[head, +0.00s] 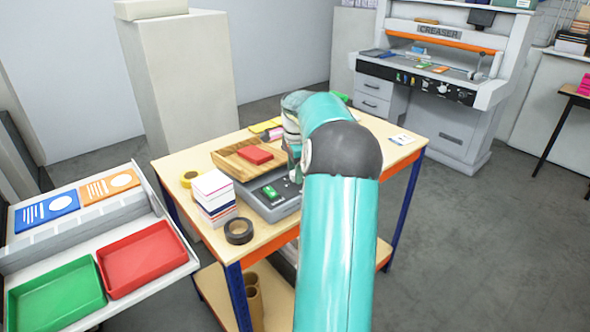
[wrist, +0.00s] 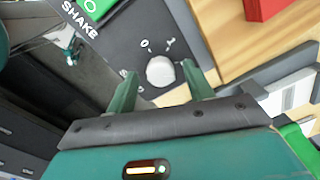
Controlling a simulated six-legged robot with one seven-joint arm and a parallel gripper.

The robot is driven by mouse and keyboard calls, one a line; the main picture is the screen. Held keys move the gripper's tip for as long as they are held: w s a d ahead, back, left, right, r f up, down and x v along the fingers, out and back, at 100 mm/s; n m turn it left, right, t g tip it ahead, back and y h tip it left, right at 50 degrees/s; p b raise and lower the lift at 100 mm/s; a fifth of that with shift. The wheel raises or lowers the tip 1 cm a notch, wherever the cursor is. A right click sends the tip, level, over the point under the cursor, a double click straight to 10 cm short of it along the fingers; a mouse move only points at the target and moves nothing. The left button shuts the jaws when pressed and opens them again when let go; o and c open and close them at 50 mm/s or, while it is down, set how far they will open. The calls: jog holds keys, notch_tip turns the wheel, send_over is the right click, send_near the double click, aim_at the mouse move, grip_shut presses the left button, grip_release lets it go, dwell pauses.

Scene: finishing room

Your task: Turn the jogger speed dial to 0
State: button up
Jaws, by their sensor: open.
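The jogger (head: 272,207) is a grey machine on the wooden table, with a dark control panel. In the wrist view its speed dial (wrist: 160,71) is a small round white knob with a 0, a 1 and another mark printed around it. I cannot make out a pointer on the knob. My gripper (wrist: 159,76) is open, with one green finger on each side of the dial; contact cannot be told. In the head view my arm hides the gripper's fingertips and the dial.
A green SHAKE switch (wrist: 95,8) is on the panel. Paper stacks (head: 213,190) and a dark tape roll (head: 239,231) stand close by. The creaser (head: 436,75) is behind.

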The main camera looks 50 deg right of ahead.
jog(key=shift+c, duration=0.2)
jog(key=c, duration=0.9)
